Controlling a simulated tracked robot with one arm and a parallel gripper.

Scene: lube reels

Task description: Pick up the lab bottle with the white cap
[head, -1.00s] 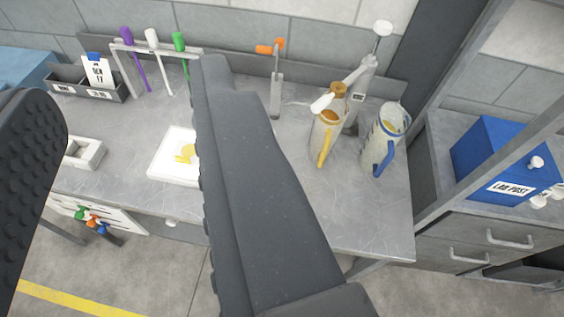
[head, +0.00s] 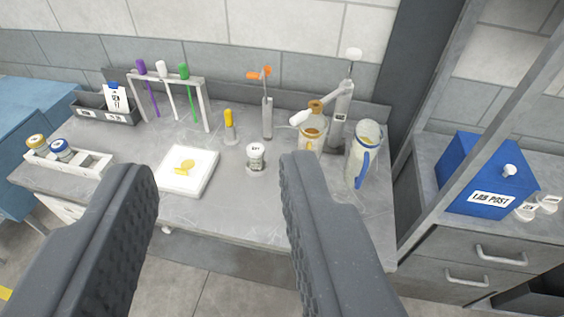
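A small clear jar with a white, labelled cap (head: 256,158) stands upright near the middle of the grey bench; the writing is too small to read. Two bottles, one with a yellow cap (head: 36,143) and one with a blue cap (head: 62,149), stand in a white rack (head: 92,164) at the bench's left end. Two small items with white tops (head: 525,211) lie or stand beside the blue box on the right; I cannot tell if they are bottles. My gripper (head: 220,170) is open and empty, its fingers in front of the bench, with the jar showing between them.
A white tray with yellow pieces (head: 187,172) lies left of the jar. A yellow-topped dispenser (head: 230,125), an orange-handled pump (head: 267,110) and jugs (head: 362,155) stand behind and right. A blue LAB POST box (head: 487,175) is on the right counter; a post stands before it.

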